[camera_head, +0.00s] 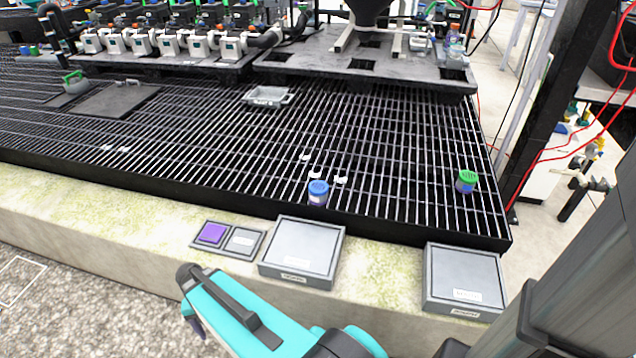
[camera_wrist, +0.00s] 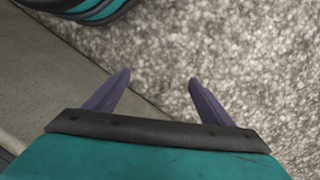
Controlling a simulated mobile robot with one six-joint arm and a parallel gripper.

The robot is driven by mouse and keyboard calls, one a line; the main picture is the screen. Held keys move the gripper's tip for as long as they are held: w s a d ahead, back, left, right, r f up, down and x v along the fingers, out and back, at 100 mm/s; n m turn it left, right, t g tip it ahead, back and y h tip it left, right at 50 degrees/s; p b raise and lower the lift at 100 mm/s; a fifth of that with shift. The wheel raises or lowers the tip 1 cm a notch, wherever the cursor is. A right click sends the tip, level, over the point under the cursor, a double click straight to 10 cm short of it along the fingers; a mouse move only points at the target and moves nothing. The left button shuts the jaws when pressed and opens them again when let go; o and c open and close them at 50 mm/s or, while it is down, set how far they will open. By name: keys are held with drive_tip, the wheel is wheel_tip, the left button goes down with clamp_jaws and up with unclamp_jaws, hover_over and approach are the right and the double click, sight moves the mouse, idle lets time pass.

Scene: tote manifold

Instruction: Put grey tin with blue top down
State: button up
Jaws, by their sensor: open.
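A small tin with a blue top (camera_head: 318,193) stands upright on the black grating (camera_head: 400,150), close to its front edge. Its body looks grey-violet with a pale label. A similar tin with a green top (camera_head: 467,181) stands on the grating further right. My gripper (camera_wrist: 155,82) is open and empty, its two purple fingers spread over gravel and the concrete edge in the wrist view. Neither tin shows in the wrist view. In the head view my teal arm lies low in front of the concrete ledge, apart from both tins.
Two grey square boxes with labels, one in the middle (camera_head: 302,248) and one at right (camera_head: 463,276), sit on the concrete ledge (camera_head: 120,225). A small tray with a purple square (camera_head: 212,233) lies beside the middle box. White bits and a shallow grey tray (camera_head: 268,97) lie on the grating.

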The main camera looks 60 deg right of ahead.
drive_tip(key=w+d+r+m+t+p, duration=0.1)
drive_tip(key=w+d+r+m+p, duration=0.15)
drive_tip(key=d+r+m, duration=0.35)
drive_tip(key=w+d+r+m+p, duration=0.2)
drive_tip(key=w+d+r+m, duration=0.1)
drive_tip(key=d+r, duration=0.45)
wheel_tip(320, 180, up, 25)
drive_tip(key=m+t+h+p, duration=0.15)
drive_tip(key=m+p, duration=0.55)
drive_tip(key=m, duration=1.7)
hover_over(318, 186)
drive_tip(key=s, duration=0.2)
drive_tip(key=shift+w+a+f+t, duration=0.25)
drive_tip(key=shift+a+t, duration=0.1)
drive_tip(key=shift+a, duration=0.1)
drive_tip(key=shift+f, duration=0.1)
drive_tip(key=shift+w+d+f, duration=0.1)
drive_tip(key=shift+w+f, duration=0.05)
drive_tip(key=shift+f, duration=1.25)
drive_tip(key=shift+w+d+f, duration=0.1)
drive_tip(key=shift+w+f, duration=0.1)
drive_tip(key=shift+f, duration=1.15)
drive_tip(key=shift+w+f, duration=0.15)
drive_tip(key=shift+f, duration=1.25)
drive_tip(key=shift+f, duration=0.1)
